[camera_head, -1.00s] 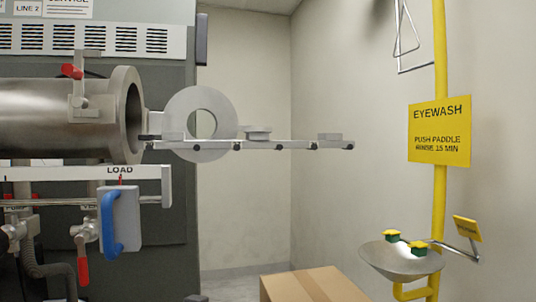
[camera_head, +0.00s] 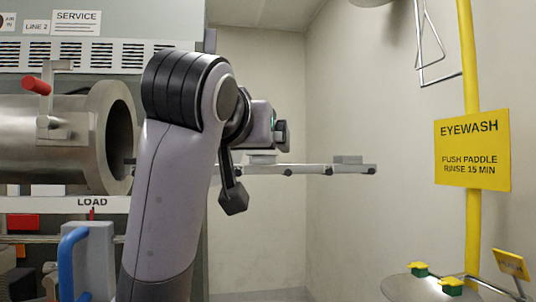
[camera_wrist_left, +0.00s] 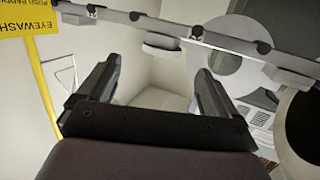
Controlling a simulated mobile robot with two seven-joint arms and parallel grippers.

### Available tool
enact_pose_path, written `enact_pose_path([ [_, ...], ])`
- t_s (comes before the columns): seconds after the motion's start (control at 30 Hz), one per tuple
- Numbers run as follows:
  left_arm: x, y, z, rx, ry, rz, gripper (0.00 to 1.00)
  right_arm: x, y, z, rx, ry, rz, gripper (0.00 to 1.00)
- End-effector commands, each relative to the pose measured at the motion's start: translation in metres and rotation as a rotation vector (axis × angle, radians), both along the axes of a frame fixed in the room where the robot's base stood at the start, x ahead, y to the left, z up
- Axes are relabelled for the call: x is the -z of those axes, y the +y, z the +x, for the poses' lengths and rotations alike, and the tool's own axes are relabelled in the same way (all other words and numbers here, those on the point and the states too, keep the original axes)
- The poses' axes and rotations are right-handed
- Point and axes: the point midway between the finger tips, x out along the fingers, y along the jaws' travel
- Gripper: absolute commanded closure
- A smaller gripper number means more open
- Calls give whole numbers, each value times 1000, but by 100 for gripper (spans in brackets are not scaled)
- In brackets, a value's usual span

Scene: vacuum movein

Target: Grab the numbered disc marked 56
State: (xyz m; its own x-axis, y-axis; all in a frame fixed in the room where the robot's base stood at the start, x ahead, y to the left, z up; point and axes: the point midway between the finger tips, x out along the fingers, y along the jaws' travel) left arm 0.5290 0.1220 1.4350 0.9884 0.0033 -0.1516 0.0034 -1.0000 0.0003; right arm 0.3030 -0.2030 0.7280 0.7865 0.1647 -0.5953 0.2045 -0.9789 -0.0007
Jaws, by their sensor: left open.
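No number 56 is readable in either view. In the left wrist view, which looks upside down, a round puck-like piece (camera_wrist_left: 162,43) sits on a thin rail (camera_wrist_left: 180,27), with a small block (camera_wrist_left: 290,78) farther along. A large flat disc with a central hole (camera_wrist_left: 222,45) is beyond the rail. My left gripper (camera_wrist_left: 153,78) is open and empty, its fingers apart, near the rail. In the head view my left arm hides the large disc and much of the rail (camera_head: 310,169); another block (camera_head: 348,159) shows at the rail's right end. My right gripper is not in view.
A steel cylinder with an open flanged mouth (camera_head: 118,137) stands left of my arm. A blue handle (camera_head: 70,262) is below it. A yellow eyewash sign (camera_head: 472,150) on a yellow pole and a basin (camera_head: 420,288) are at the right. The space between looks clear.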

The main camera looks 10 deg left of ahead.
Motion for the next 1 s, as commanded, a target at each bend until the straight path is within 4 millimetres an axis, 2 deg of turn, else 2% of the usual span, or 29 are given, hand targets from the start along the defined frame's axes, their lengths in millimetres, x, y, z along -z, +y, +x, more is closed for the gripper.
enact_pose_path([
  [0.5, 7, 3, 64, -1, 2, 1, 7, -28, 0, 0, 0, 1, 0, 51],
  [0.8, 10, 3, 68, 0, 0, 1, 7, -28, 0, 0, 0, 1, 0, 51],
  [1.0, 9, 3, 68, 0, 0, 1, 71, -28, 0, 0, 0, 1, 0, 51],
])
